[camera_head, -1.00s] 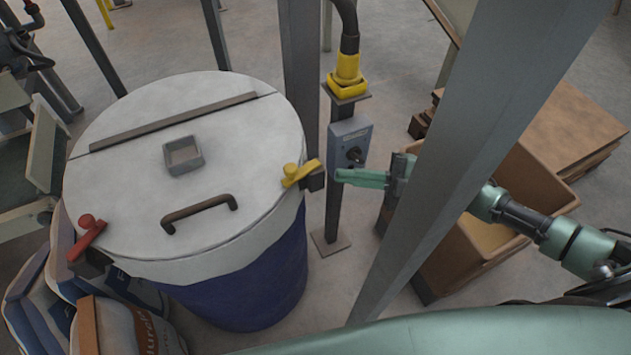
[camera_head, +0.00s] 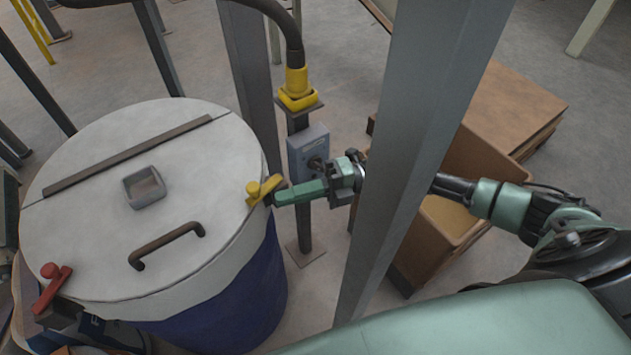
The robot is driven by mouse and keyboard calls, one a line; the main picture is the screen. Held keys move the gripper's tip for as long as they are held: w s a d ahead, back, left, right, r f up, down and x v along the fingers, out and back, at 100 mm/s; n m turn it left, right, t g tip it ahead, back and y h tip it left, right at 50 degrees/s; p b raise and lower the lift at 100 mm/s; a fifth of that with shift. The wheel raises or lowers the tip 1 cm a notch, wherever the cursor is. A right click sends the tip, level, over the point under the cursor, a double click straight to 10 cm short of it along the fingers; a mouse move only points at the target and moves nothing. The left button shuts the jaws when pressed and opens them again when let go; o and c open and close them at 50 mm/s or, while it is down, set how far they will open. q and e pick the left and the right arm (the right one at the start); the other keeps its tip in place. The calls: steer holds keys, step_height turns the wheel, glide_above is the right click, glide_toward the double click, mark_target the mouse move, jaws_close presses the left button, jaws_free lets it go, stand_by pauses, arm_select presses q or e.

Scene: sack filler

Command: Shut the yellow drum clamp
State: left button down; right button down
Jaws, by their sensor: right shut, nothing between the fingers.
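The yellow drum clamp (camera_head: 262,189) sits on the right rim of a blue drum (camera_head: 238,302) with a white lid (camera_head: 92,227). Its yellow lever has a round knob and points up and to the right, slightly over the lid's edge. My right gripper (camera_head: 276,198) is shut and empty, with its green fingertips right at the clamp's lower right side. Whether they touch it I cannot tell. A red clamp (camera_head: 50,285) sits on the lid's left rim. My left gripper is not in view.
A grey post (camera_head: 418,130) stands in front of my right forearm. A grey switch box (camera_head: 308,150) on a dark stand is just behind my gripper, below a yellow hose fitting (camera_head: 297,88). A cardboard box (camera_head: 455,205) stands to the right.

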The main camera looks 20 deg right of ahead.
mark_target(263, 185)
steer(key=shift+w+a+p, duration=0.2)
steer(key=shift+w+a, duration=0.3)
steer(key=shift+w, duration=0.2)
steer(key=shift+w+a+p, duration=0.15)
steer(key=shift+w+a, duration=0.3)
steer(key=shift+w, duration=0.25)
